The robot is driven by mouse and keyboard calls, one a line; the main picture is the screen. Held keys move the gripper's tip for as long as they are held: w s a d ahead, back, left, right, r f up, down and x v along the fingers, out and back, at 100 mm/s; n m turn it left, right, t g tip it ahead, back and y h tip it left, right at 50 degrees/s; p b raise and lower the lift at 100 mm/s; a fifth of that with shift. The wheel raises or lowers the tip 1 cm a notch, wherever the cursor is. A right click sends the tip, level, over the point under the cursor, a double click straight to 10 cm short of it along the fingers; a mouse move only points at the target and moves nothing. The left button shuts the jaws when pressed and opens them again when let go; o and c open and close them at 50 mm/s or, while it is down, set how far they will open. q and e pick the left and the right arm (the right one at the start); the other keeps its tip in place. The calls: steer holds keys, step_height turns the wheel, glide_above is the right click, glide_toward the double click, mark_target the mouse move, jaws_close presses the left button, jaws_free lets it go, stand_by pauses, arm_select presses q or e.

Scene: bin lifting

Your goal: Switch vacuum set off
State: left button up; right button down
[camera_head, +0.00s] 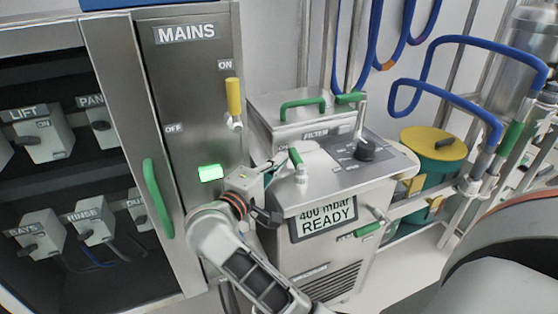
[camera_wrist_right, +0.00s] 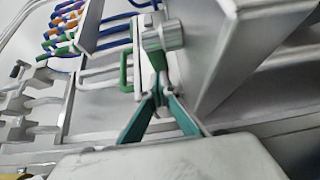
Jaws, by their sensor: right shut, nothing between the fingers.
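The vacuum set (camera_head: 325,235) is a steel cabinet whose display (camera_head: 325,215) reads "400 mbar READY". A green-tipped lever (camera_head: 295,157) stands on a grey post at the top's left corner. My right gripper (camera_head: 282,158) is beside this lever, at the cabinet's upper left. In the right wrist view its teal fingers (camera_wrist_right: 160,90) meet at the tips, empty, close to a grey cylinder (camera_wrist_right: 162,38) and a green handle (camera_wrist_right: 126,72). Contact cannot be told. My left gripper is out of view.
A MAINS panel (camera_head: 188,75) with a yellow handle (camera_head: 233,97) at ON and a lit green lamp (camera_head: 210,173) stands left. A cabinet door with a green handle (camera_head: 157,198) adjoins it. A filter box (camera_head: 300,118) stands behind; a yellow-lidded drum (camera_head: 433,143) and blue hoses (camera_head: 440,92) are right.

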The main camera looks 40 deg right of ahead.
steer(key=shift+d, duration=0.25)
steer(key=shift+s, duration=0.1)
steer(key=shift+f, duration=0.1)
